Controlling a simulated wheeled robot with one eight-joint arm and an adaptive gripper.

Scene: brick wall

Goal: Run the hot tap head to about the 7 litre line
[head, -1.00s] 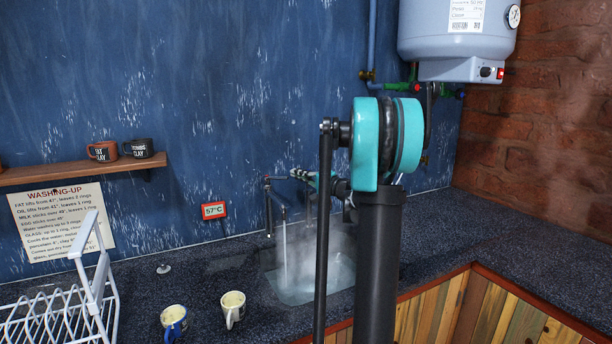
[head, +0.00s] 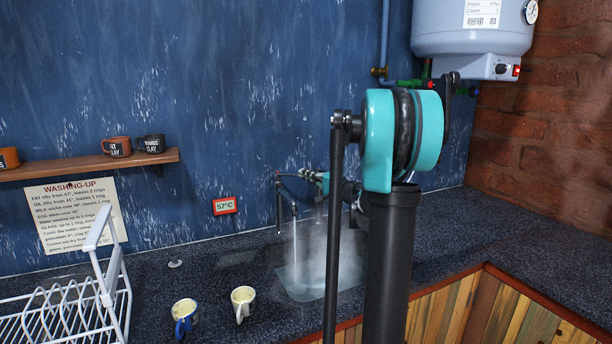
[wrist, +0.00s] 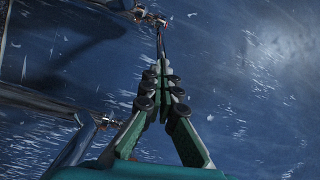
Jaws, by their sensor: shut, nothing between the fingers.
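The metal tap spout (head: 291,206) stands at the back of the sink (head: 312,288), and a stream of water (head: 295,248) runs from it. Steam hangs over the water in the basin. I cannot read any litre lines. My gripper (head: 310,176) is at the tap's upper part, partly hidden by my arm. In the wrist view my gripper (wrist: 162,70) is shut and empty, with its tips close to a thin dark bar below the red-marked tap head (wrist: 156,20); I cannot tell if they touch. A second tap head (wrist: 104,121) is at the lower left there.
A red-framed display (head: 225,205) on the wall reads 57°C. Two mugs, one blue-handled (head: 185,314) and one pale (head: 243,302), stand left of the sink near a white dish rack (head: 70,306). A boiler (head: 470,30) hangs upper right. The right worktop is clear.

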